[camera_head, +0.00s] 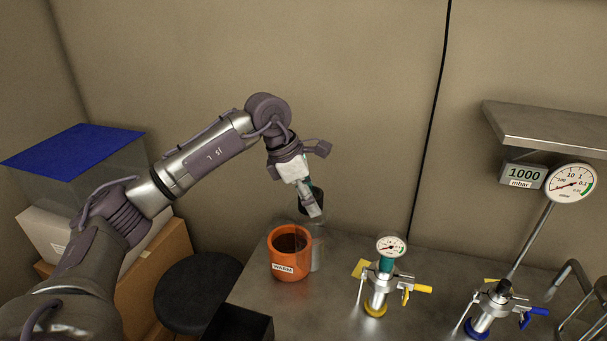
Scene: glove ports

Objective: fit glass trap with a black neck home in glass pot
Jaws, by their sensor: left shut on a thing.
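My left gripper (312,208) is shut on the dark neck of the glass trap (318,254). The neck looks black to dark green. The clear glass body hangs below the fingers and is faint against the wall and table. It shows just right of an orange pot (290,268) labelled WARM, which has a dark inside. From this view I cannot tell whether the trap's lower end touches the table or is behind the pot's rim. No clearly clear-glass pot can be made out. My right gripper is not in view.
Metal valve fittings with yellow (376,304) and blue (480,325) collars stand to the right on the grey table (335,310). A gauge (572,183), a 1000 mbar display (523,175) and a shelf (550,122) are at right. A black stool (197,292) and boxes stand left.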

